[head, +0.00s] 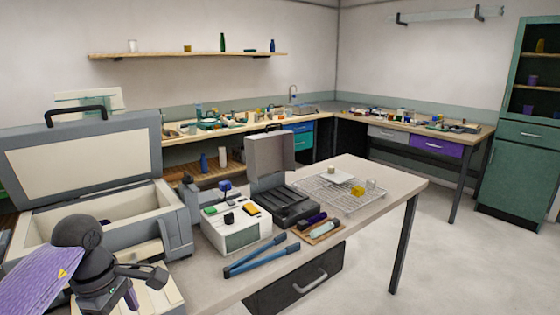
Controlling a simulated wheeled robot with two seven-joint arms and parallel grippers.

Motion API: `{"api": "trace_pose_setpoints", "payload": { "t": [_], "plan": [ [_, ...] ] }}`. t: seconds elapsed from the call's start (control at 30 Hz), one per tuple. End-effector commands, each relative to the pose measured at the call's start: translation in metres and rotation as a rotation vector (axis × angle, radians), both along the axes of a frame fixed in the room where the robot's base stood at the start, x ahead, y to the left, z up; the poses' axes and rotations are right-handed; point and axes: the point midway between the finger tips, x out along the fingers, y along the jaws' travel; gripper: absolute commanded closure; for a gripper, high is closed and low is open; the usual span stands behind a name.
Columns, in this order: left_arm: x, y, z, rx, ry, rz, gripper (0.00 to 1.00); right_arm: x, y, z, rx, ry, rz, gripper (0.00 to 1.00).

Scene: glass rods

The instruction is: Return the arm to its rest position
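My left arm comes in at the lower left, with a purple panel and dark joints. Its gripper (140,281) is in front of the open large grey case (180,213) and above a pale surface at the table's near left end. One dark finger part points right; a small purple piece shows just below it, and I cannot tell what that is. Whether the gripper is open or shut is not clear. My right arm and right gripper are not in view.
The floor (450,265) at right is clear.

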Motion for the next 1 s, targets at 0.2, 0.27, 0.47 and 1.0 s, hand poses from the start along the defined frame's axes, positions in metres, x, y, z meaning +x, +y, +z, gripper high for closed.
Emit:
{"api": "trace_pose_setpoints", "payload": {
  "t": [0.2, 0.27, 0.47, 1.0],
  "plan": [
    [0.003, -0.035, -0.029, -0.198, 0.014, 0.084, 0.0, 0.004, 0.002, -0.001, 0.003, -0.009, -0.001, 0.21],
    [0.004, -0.048, -0.039, -0.277, 0.022, 0.128, 0.0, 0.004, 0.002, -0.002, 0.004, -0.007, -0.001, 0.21],
    [0.005, -0.11, -0.081, -0.689, 0.12, 0.444, 0.0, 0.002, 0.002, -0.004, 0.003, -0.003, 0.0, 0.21],
    [-0.18, -0.084, -0.383, 0.775, -0.503, -2.301, 0.0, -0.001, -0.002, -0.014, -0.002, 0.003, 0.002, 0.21]
  ]
}}
